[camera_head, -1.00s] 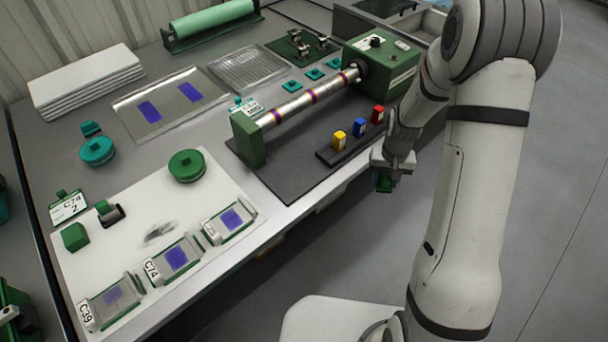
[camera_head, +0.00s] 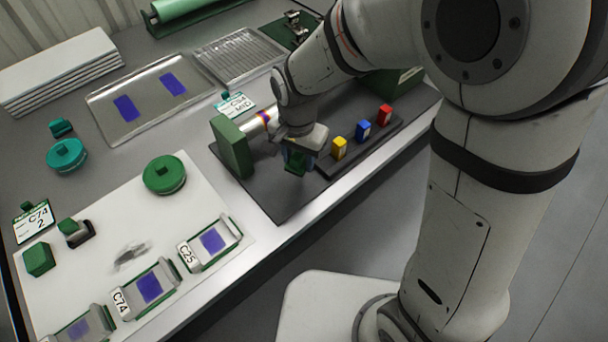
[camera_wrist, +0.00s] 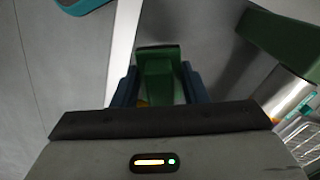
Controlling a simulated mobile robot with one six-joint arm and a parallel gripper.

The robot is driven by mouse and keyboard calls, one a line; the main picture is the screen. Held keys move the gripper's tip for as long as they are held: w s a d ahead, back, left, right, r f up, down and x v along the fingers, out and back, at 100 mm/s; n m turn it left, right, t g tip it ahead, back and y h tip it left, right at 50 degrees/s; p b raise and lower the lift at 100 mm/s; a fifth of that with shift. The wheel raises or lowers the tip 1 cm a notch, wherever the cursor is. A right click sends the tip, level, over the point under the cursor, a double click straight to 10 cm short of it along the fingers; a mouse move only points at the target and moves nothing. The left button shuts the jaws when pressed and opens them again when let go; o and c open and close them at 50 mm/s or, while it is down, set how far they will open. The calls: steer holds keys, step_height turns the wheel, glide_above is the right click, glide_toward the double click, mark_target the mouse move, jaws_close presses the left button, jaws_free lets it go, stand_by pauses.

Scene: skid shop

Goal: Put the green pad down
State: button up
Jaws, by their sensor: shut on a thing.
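My gripper (camera_head: 298,164) is shut on the green pad (camera_head: 293,158) and holds it over the dark base plate, beside the coloured blocks. In the wrist view, the green pad (camera_wrist: 158,72) sits between the two blue fingers of my gripper (camera_wrist: 157,88). The pad's lower part is hard to see. I cannot tell its exact height above the plate.
A white board (camera_head: 110,220) at the left holds a green round pot (camera_head: 164,174), a green block (camera_head: 39,259) and several labelled frames. Yellow (camera_head: 339,149), blue (camera_head: 363,129) and red (camera_head: 385,115) blocks stand right of my gripper. A green roller stand (camera_head: 232,148) stands left of it.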

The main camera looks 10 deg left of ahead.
mark_target(300, 191)
step_height(300, 191, down, 10)
steer(key=shift+a+r+b, duration=0.1)
steer(key=shift+b, duration=0.35)
steer(key=shift+s+f+b, duration=0.25)
steer(key=shift+f+b, duration=0.35)
steer(key=shift+f, duration=0.05)
steer(key=o, duration=1)
steer(key=shift+s+d+f, duration=0.1)
steer(key=shift+d+f, duration=0.05)
steer(key=shift+d, duration=0.05)
steer(key=r, duration=0.4)
steer(key=r+p, duration=0.1)
steer(key=r, duration=0.4)
steer(key=r+p, duration=0.1)
steer(key=r, duration=0.3)
steer(key=shift+w+a+r, duration=0.15)
steer(key=shift+w+r, duration=0.15)
steer(key=shift+r, duration=0.05)
